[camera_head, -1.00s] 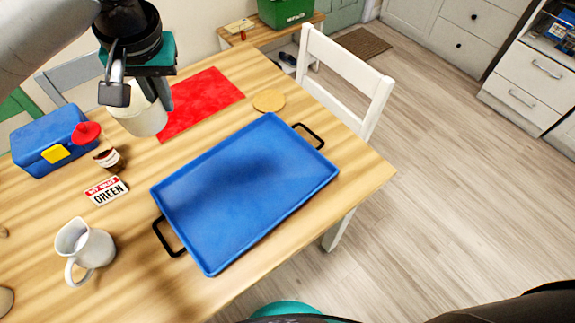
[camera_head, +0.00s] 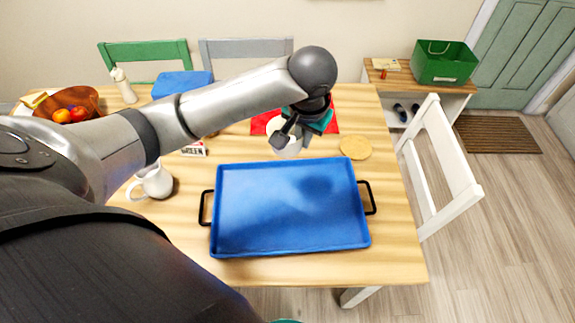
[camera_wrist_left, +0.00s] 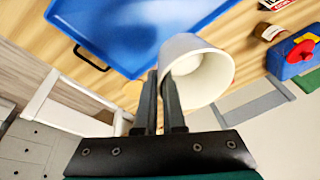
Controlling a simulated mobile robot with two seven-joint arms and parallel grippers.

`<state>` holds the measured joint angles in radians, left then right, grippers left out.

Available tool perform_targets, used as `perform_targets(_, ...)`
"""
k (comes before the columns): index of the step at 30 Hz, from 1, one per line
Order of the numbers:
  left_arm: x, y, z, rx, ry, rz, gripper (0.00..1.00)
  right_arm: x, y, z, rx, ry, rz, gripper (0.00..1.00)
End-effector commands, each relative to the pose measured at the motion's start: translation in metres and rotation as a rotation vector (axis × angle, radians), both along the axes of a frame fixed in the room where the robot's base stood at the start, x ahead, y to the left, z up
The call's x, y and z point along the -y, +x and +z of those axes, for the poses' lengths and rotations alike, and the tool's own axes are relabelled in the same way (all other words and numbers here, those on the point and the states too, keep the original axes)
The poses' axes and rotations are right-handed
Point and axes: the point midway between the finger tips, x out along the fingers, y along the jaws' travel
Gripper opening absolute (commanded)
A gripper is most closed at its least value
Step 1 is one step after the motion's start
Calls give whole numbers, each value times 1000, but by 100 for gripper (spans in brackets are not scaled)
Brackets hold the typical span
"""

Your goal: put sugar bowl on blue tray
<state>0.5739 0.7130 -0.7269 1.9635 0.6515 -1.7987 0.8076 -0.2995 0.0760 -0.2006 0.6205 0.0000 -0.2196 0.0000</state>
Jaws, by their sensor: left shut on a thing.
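The white sugar bowl (camera_head: 289,148) is in my left gripper (camera_head: 285,137), just beyond the far edge of the blue tray in the head view. In the left wrist view the bowl (camera_wrist_left: 205,68) shows its open mouth, and the two fingers (camera_wrist_left: 165,95) are closed on its wall. It looks tilted in that view. The blue tray (camera_head: 290,215) lies on the table, empty, with black handles at both ends; its edge also shows in the left wrist view (camera_wrist_left: 125,30). My right gripper is not in view.
A white jug (camera_head: 157,182) stands left of the tray. A round tan coaster (camera_head: 355,147) lies behind its right end. A red mat (camera_head: 262,123) is partly hidden behind my left gripper. A fruit bowl (camera_head: 85,98) and blue box (camera_head: 183,82) stand farther back.

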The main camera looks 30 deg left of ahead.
Motion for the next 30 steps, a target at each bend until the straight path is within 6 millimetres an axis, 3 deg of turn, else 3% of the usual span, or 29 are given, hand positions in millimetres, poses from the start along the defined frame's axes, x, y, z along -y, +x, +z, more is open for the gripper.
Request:
perform_targets(5,-4,-2,-18,-1,0,3,0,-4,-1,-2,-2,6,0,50)
perform_targets(19,-3,-2,-138,-1,-1,2,0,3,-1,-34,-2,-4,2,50)
perform_targets(30,-3,-2,-173,0,1,1,0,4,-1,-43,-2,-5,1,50)
